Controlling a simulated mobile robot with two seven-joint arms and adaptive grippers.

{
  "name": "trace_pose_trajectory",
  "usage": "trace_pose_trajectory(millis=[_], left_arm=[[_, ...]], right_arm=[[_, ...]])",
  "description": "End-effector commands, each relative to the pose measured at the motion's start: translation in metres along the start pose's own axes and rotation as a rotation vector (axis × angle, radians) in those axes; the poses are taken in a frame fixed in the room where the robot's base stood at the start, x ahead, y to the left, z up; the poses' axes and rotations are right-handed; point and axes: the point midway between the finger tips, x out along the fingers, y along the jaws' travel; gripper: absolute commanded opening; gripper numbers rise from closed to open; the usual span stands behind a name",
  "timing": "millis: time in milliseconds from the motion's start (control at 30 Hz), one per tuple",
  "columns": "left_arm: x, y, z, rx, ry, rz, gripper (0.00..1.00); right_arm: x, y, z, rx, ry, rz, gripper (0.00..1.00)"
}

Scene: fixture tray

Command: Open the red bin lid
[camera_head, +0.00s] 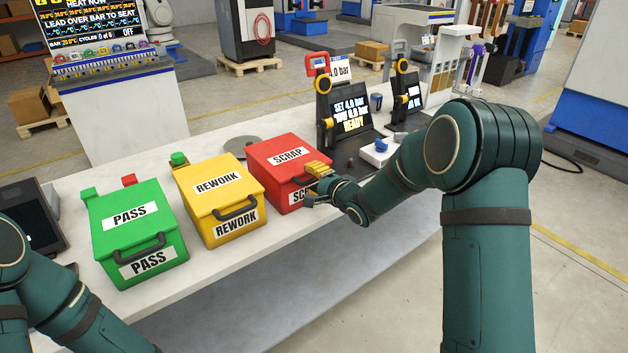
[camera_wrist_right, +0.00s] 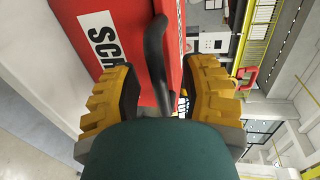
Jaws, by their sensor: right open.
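The red bin (camera_head: 279,180) labelled SCRAP stands on the white bench, right of the yellow bin. Its lid (camera_head: 286,150) lies shut. My right gripper (camera_head: 318,175) is at the front right of the red bin. In the right wrist view the black handle (camera_wrist_right: 157,60) on the red bin (camera_wrist_right: 115,12) lies between the open yellow fingers of my right gripper (camera_wrist_right: 158,92). I cannot tell whether a finger touches it. The handle is largely hidden in the head view. My left arm enters at lower left, with its gripper out of view.
A green PASS bin (camera_head: 130,226) and a yellow REWORK bin (camera_head: 214,198) stand left of the red bin on the bench (camera_head: 72,192). Black display stands (camera_head: 350,118) are at the red bin's right. A grey disc (camera_head: 240,147) lies behind the bins.

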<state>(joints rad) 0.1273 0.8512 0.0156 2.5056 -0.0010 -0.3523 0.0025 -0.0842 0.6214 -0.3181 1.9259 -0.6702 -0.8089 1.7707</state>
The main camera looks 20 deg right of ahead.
Motion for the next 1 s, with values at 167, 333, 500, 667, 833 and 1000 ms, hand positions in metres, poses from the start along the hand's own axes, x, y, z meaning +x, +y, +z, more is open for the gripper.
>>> trace_pose_trajectory(millis=[167,333,500,667,833,1000], left_arm=[[0.0,0.0,0.0,0.0,0.0,0.0,0.0],[0.0,0.0,0.0,0.0,0.0,0.0,0.0],[0.0,0.0,0.0,0.0,0.0,0.0,0.0],[-0.004,0.002,0.0,0.0,-0.001,0.0,0.0],[-0.018,0.007,0.001,-0.001,-0.007,0.0,0.0],[-0.043,0.016,-0.002,-0.005,-0.004,0.0,0.0]], right_arm=[[0.0,0.0,0.0,0.0,0.0,0.0,0.43],[0.0,0.0,0.0,0.0,0.0,0.0,0.0],[0.0,0.0,0.0,0.0,0.0,0.0,0.0],[-0.001,-0.003,0.0,0.0,0.0,0.006,0.0],[-0.003,-0.014,0.001,0.0,0.0,0.034,0.0],[-0.005,-0.032,0.004,0.001,0.0,0.091,0.0]])
